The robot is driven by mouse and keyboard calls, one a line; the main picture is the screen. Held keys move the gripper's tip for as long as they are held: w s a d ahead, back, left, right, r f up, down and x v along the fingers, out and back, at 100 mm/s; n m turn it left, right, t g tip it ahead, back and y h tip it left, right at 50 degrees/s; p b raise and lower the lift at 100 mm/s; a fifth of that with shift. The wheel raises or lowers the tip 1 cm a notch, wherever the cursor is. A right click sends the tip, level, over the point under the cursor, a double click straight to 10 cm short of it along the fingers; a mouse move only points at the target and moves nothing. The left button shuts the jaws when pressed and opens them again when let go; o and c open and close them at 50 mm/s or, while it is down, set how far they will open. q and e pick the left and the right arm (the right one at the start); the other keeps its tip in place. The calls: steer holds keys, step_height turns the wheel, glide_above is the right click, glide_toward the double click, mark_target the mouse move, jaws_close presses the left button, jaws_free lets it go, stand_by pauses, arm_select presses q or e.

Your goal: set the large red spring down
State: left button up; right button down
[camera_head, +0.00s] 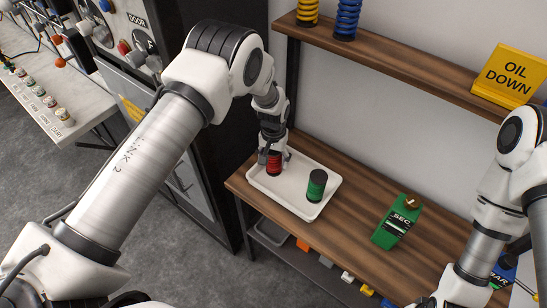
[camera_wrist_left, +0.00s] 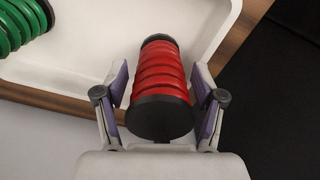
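The large red spring (camera_head: 274,163), a red coil with black end caps, is upright in the white tray (camera_head: 322,207), near its left end. My left gripper (camera_head: 270,152) reaches down over it from above. The near black cap faces the camera. The spring's foot appears at the tray floor, but I cannot tell whether it bears weight there. My right gripper is not clearly visible; only its arm shows at the right.
A green spring (camera_head: 316,186) stands in the tray to the right of the red one. A green box marked SEC (camera_head: 396,222) lies on the wooden shelf (camera_head: 355,215) further right. An upper shelf (camera_head: 400,62) holds yellow and blue springs and a yellow sign (camera_head: 511,76).

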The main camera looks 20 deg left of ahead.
arm_select(q)
steer(key=shift+w+r, duration=0.1)
steer(key=shift+r, duration=0.45)
step_height(320, 180, up, 11)
steer(key=b, duration=0.3)
steer(key=shift+f+b, duration=0.15)
steer(key=shift+b, duration=0.2)
steer(key=shift+r, duration=0.25)
